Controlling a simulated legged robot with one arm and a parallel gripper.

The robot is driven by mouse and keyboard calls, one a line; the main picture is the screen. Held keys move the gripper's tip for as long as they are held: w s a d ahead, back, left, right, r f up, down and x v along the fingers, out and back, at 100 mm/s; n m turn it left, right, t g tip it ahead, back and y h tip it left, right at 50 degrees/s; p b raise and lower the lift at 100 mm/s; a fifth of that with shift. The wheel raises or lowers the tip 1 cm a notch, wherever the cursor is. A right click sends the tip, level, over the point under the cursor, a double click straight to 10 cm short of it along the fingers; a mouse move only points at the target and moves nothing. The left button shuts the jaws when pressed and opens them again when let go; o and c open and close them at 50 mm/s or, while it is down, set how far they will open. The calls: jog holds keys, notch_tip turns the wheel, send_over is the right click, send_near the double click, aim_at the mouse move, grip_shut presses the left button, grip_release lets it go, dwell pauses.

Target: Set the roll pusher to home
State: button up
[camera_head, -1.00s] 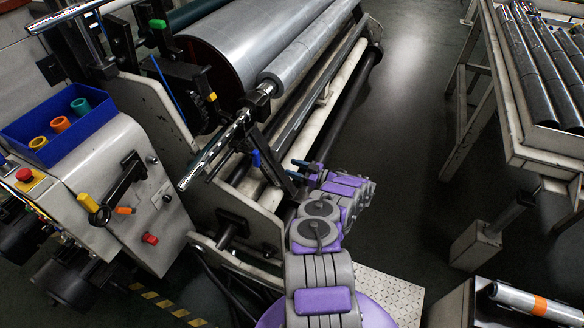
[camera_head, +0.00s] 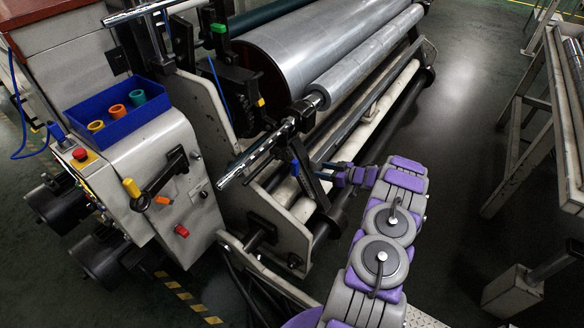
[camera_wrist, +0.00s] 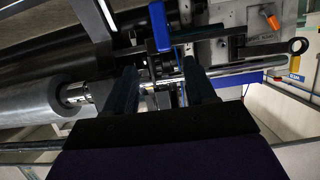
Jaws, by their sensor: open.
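A black arm with a blue grip (camera_head: 295,168) stands beside the chrome shaft end of the silver roll (camera_head: 367,58). It appears to be the roll pusher, though no label shows this. In the wrist view the blue grip (camera_wrist: 159,27) is upper centre, just beyond and between my finger lines. My gripper (camera_head: 318,171) is just right of the black arm in the head view. In the wrist view my gripper (camera_wrist: 160,86) is open, with two dark fingers apart and the chrome shaft (camera_wrist: 225,69) crossing behind them. I cannot tell whether they touch anything.
A blue tray (camera_head: 115,112) with coloured cores sits on top. A pale rack (camera_head: 523,135) stands at right. Dark floor (camera_head: 455,110) between machine and rack is clear.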

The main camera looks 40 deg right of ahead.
aim_at(292, 167)
jog(key=shift+g, duration=0.4)
jog(key=b+x, duration=0.4)
jog(key=x, duration=1.2)
jog(key=shift+w+a+f, duration=0.15)
jog(key=shift+w, duration=0.2)
grip_shut()
